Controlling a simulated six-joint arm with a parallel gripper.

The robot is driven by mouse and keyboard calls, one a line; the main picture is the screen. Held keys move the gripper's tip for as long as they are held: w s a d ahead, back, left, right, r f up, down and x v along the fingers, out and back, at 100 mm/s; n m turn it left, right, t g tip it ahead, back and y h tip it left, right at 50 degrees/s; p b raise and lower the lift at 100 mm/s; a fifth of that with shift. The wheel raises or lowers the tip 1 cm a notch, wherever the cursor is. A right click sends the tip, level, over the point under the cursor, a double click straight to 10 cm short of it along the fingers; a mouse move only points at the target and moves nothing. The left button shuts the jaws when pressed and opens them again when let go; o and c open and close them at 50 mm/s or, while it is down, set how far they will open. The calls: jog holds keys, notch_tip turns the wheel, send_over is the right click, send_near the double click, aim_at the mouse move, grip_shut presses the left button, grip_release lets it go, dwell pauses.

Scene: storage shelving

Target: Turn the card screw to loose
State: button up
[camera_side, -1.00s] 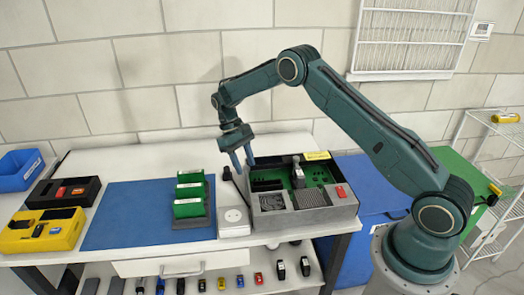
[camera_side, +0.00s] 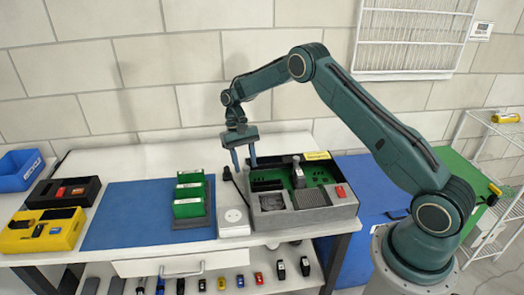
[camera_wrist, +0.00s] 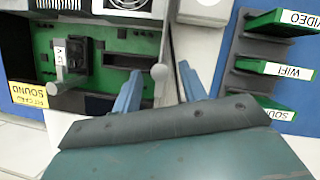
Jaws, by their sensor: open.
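My gripper (camera_side: 244,168) is open and empty, pointing down above the left back edge of the grey open case (camera_side: 346,212) with the green board (camera_side: 320,171). In the wrist view my gripper (camera_wrist: 158,82) shows two blue fingers spread apart. A small round grey knob (camera_wrist: 160,72), which may be the card screw, appears between them near the case edge, apparently below the fingertips. Another similar knob (camera_wrist: 52,89) is farther left. I cannot tell how tight either is. An upright grey and black part (camera_side: 298,172) stands in the case.
A rack with green cards (camera_side: 189,209), labelled VIDEO, WIFI and SOUND, stands on the blue mat (camera_side: 130,215). A white box (camera_side: 233,229) with a round disc and an upright black object (camera_side: 228,174) are close left of the case. Yellow (camera_side: 20,240) and black trays lie far left.

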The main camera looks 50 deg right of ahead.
jog(key=shift+s+d+m+t+y, duration=0.15)
jog(key=shift+m+t+y, duration=0.3)
jog(key=shift+m, duration=1.05)
jog(key=shift+s+d+m+t+y, duration=0.1)
jog(key=shift+m+t+y, duration=0.3)
jog(key=shift+m, duration=1.1)
jog(key=m+t, duration=0.1)
jog(key=m, duration=0.2)
jog(key=m+t+y, duration=0.1)
jog(key=m, duration=0.2)
jog(key=shift+s+m+t, duration=0.2)
jog(key=shift+m+t, duration=0.05)
jog(key=shift+m, duration=0.05)
jog(key=a+v, duration=0.1)
jog(key=v, duration=1.3)
jog(key=s+a+r+n+t+h, duration=0.2)
jog(key=s+a+r+n, duration=0.5)
jog(key=s+a+r, duration=0.3)
jog(key=shift+s+a+r+n, duration=0.2)
jog(key=shift+s+r+n, duration=0.2)
jog(key=shift+r, duration=2)
jog(key=shift+s+h, duration=0.1)
jog(key=shift+h, duration=0.15)
jog(key=s+a+n+t+h, duration=0.2)
jog(key=s+n, duration=0.8)
jog(key=s, duration=1.1)
jog(key=shift+s+a+f+t, duration=0.4)
jog(key=shift+a+t, duration=0.1)
jog(key=shift+t, duration=0.3)
